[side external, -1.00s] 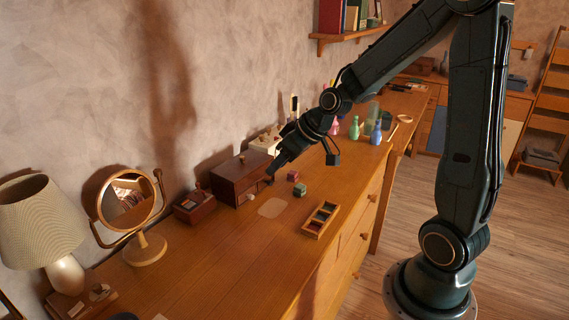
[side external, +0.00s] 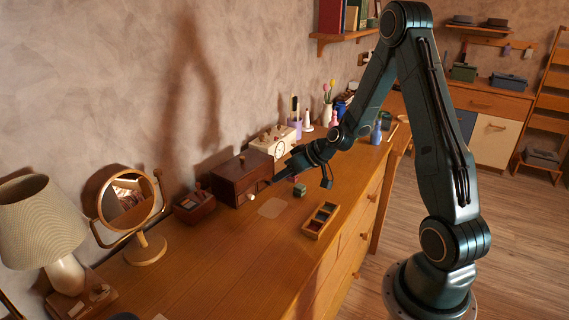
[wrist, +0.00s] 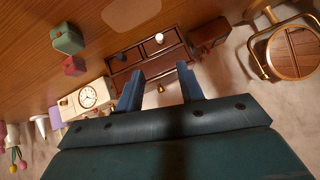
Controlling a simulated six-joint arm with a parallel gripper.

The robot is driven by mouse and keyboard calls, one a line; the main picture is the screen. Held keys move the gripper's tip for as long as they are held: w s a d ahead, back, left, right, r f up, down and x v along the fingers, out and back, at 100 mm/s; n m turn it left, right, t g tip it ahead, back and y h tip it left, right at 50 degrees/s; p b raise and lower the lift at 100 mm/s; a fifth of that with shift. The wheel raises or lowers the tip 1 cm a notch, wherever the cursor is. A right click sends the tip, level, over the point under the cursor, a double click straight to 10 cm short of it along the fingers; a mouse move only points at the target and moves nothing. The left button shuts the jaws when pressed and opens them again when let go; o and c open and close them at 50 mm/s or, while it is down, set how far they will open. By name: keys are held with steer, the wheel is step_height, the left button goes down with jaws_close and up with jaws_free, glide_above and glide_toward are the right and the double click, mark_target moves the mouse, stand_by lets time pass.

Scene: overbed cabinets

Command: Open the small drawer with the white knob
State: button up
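The dark brown cabinet (side external: 232,180) stands on the desk against the wall. Its white knob (side external: 251,197) shows low on the front. In the wrist view, the white knob (wrist: 159,38) sits on one of two small drawers side by side, and this small drawer (wrist: 163,44) looks closed. A darker knob (wrist: 120,57) is on the neighbouring drawer. In the side view, my gripper (side external: 272,182) partly hides the cabinet's right side.
A cream clock box (side external: 274,143) stands right of the cabinet, and a small red-brown box (side external: 194,206) and a round mirror (side external: 127,200) stand left. A green block (side external: 299,190) and divided wooden tray (side external: 321,220) are on the desk.

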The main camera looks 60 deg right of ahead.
steer(key=shift+x, duration=6.9)
steer(key=shift+s+f, duration=0.1)
steer(key=shift+s, duration=0.05)
jaws_close()
